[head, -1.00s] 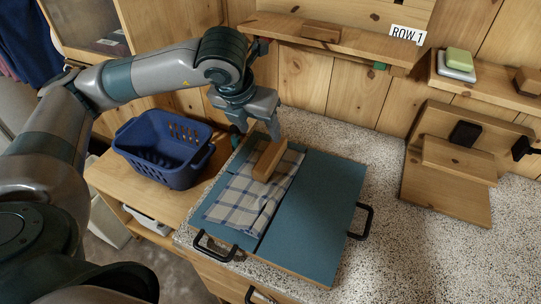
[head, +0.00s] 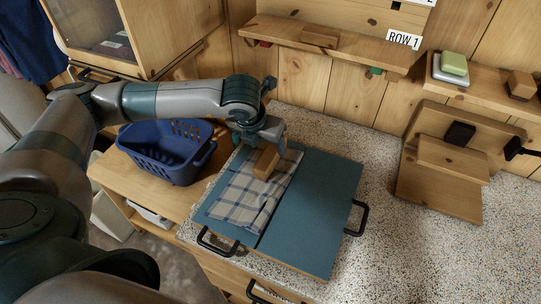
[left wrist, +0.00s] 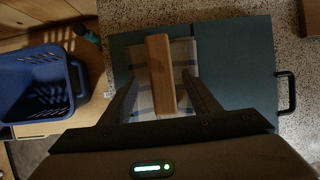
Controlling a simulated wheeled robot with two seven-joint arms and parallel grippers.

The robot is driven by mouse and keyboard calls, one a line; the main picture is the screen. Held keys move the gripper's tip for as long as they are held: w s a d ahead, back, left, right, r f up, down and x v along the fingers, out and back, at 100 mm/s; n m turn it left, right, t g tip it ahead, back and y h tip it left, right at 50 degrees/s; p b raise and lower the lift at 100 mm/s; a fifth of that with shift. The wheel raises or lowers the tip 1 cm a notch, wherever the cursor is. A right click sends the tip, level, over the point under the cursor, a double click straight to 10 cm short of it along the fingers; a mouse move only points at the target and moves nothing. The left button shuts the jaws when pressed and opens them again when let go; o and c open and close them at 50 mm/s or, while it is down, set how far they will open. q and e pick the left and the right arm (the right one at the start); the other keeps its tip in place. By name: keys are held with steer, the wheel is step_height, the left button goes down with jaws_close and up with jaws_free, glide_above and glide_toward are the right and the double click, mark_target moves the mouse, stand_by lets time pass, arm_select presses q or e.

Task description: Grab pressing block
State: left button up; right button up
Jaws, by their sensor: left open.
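The pressing block (head: 265,163) is a plain wooden bar lying on a folded checked cloth (head: 240,200) on the blue board (head: 310,210). In the left wrist view the block (left wrist: 161,75) lies lengthwise between the two fingers of my left gripper (left wrist: 162,95), with a gap on each side. In the head view my left gripper (head: 262,143) is low over the block's far end, and part of the block is hidden behind it. My left gripper is open. My right gripper is not in view.
A blue basket (head: 165,150) stands left of the board on a lower wooden surface. Black handles (head: 357,218) stick out from the board. A wooden stand (head: 440,180) is on the speckled counter at right. A shelf (head: 330,45) runs above the back.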

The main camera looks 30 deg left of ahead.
mark_target(270, 152)
arm_select(q)
steer(key=shift+p+x, duration=1)
steer(key=shift+p, duration=0.2)
steer(key=shift+p+x, duration=0.5)
steer(key=shift+x, duration=0.55)
steer(key=shift+w+d+f, duration=0.1)
steer(key=shift+f, duration=0.45)
steer(key=c, duration=1.3)
jaws_close()
steer(key=shift+r, duration=0.1)
